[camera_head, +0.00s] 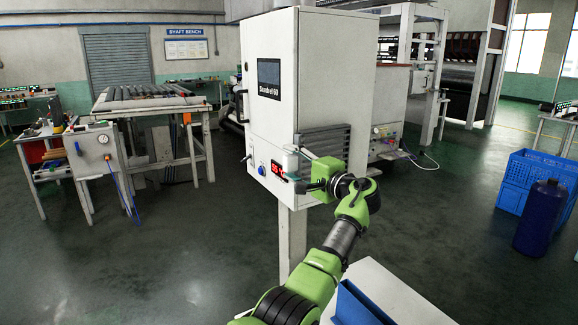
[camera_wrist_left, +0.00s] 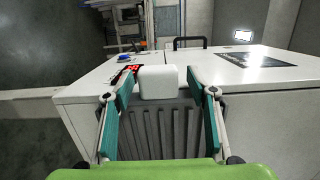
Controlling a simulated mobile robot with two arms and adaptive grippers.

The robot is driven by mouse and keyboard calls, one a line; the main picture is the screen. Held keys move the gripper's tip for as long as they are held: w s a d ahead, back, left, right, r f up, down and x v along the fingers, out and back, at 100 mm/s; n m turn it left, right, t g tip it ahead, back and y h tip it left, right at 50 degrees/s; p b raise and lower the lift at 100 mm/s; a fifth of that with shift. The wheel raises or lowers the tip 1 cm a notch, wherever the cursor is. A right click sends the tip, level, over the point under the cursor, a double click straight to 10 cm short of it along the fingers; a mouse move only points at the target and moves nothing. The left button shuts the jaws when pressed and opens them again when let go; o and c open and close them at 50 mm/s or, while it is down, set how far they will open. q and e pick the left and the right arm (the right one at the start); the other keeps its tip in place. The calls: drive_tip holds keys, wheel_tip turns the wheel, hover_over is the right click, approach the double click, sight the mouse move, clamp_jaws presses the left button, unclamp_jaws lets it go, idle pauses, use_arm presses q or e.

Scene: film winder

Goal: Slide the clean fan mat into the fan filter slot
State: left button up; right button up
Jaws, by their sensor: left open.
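A white cabinet (camera_head: 275,95) with a red display (camera_head: 277,169) stands on a post in the head view. A louvred grille (camera_head: 327,146) is on its right side. It fills the lower middle of the left wrist view (camera_wrist_left: 160,132). My left gripper (camera_head: 296,165) is at the cabinet's lower front corner by the grille. In the left wrist view its two teal fingers (camera_wrist_left: 160,93) are open, one on each side of a white rounded block (camera_wrist_left: 158,79) at the grille's edge. I cannot tell whether this block is the mat or a cabinet part, or whether the fingers touch it.
A pale table (camera_head: 395,290) with a blue container (camera_head: 360,305) is at the bottom of the head view. A blue crate (camera_head: 530,180) and dark blue drum (camera_head: 540,218) stand at right. A small cart (camera_head: 95,150) and roller bench (camera_head: 160,100) are at left. Floor before the cabinet is clear.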

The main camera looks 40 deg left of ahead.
use_arm(q)
drive_tip(key=shift+w+f, duration=0.1)
drive_tip(key=shift+s, duration=0.2)
drive_tip(key=shift+s+d, duration=0.1)
drive_tip(key=shift+d, duration=0.05)
drive_tip(key=v, duration=1.1)
drive_tip(key=shift+d, duration=0.35)
